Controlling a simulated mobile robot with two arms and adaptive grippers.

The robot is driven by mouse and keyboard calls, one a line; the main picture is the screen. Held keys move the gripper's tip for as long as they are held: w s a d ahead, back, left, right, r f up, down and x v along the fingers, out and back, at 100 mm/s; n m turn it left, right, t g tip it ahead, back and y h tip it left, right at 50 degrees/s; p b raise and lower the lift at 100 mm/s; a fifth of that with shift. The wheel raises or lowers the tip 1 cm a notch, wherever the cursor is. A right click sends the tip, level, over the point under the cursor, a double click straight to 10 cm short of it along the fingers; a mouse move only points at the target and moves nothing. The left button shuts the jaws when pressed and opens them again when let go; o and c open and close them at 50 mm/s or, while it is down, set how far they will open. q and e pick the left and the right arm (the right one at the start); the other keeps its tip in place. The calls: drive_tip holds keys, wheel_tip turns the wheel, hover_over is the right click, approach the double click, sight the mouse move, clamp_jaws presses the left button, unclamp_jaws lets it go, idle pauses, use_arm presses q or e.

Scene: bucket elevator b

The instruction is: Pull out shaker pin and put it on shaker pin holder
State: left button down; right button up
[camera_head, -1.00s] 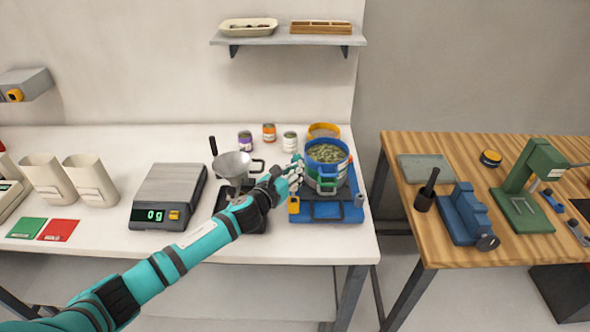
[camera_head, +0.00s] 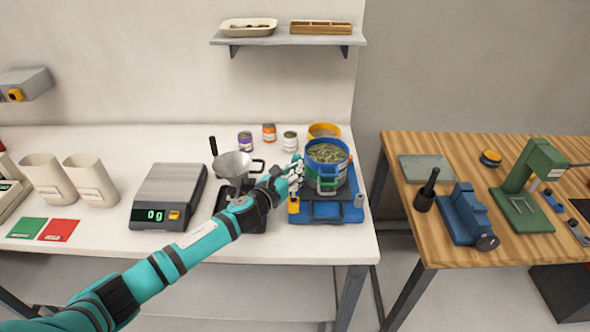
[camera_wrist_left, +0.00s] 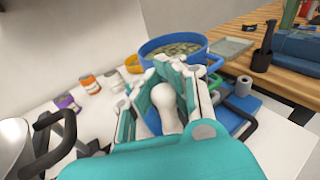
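The shaker is a blue base (camera_head: 327,210) with a blue-rimmed round pot (camera_head: 327,168) of green material on it; the pot also shows in the wrist view (camera_wrist_left: 148,49). My left gripper (camera_head: 295,173) is at the left side of the pot. In the wrist view, a white rounded knob (camera_wrist_left: 166,108), possibly the shaker pin's head, shows between the teal fingers (camera_wrist_left: 168,88). I cannot tell whether they press on it. A small grey cylinder (camera_head: 359,200), possibly the pin holder, stands at the base's right front corner. My right gripper is not in view.
A funnel (camera_head: 233,165) on a dark stand is left of the shaker, close to my left forearm. A scale (camera_head: 168,195) is further left. Several cans and a yellow bowl (camera_head: 323,130) are behind. A wooden table (camera_head: 450,148) stands right, across a gap.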

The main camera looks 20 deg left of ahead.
use_arm(q)
drive_tip(key=shift+f+b, duration=2.1)
drive_tip(key=shift+f, duration=0.25)
drive_tip(key=c, duration=1.4)
unclamp_jaws()
drive_tip(key=v, duration=1.2)
